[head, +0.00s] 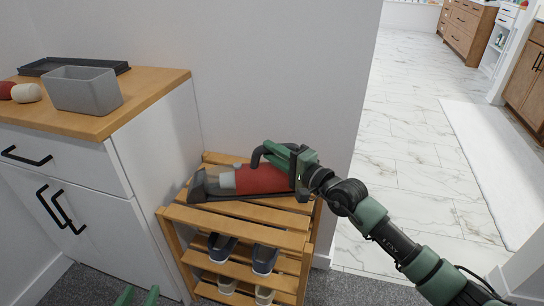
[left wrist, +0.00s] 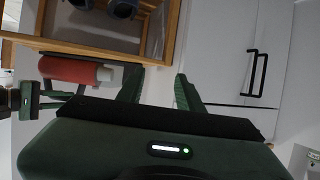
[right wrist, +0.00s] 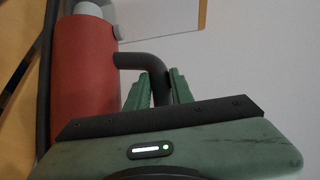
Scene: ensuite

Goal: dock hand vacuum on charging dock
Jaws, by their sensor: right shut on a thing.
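The hand vacuum (head: 262,180) has a red body, a pale band, a grey nozzle and a dark loop handle. It lies level over the top of the wooden rack, nozzle to the left. The dark, flat charging dock (head: 240,196) shows as a thin strip under it; I cannot tell whether the vacuum is fully seated. My right gripper (head: 288,158) is shut on the handle; the right wrist view shows the handle between its fingers (right wrist: 166,88). My left gripper (left wrist: 160,90) is open and empty, low in front of the rack, with its fingertips at the head view's bottom edge (head: 137,297).
The slatted wooden rack (head: 240,236) holds several shoes (head: 264,259) on lower shelves. A white cabinet (head: 160,160) stands to its left, with a grey bin (head: 84,90) and a dark tray (head: 72,66) on top. A wall is behind. Open marble floor (head: 405,150) lies right.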

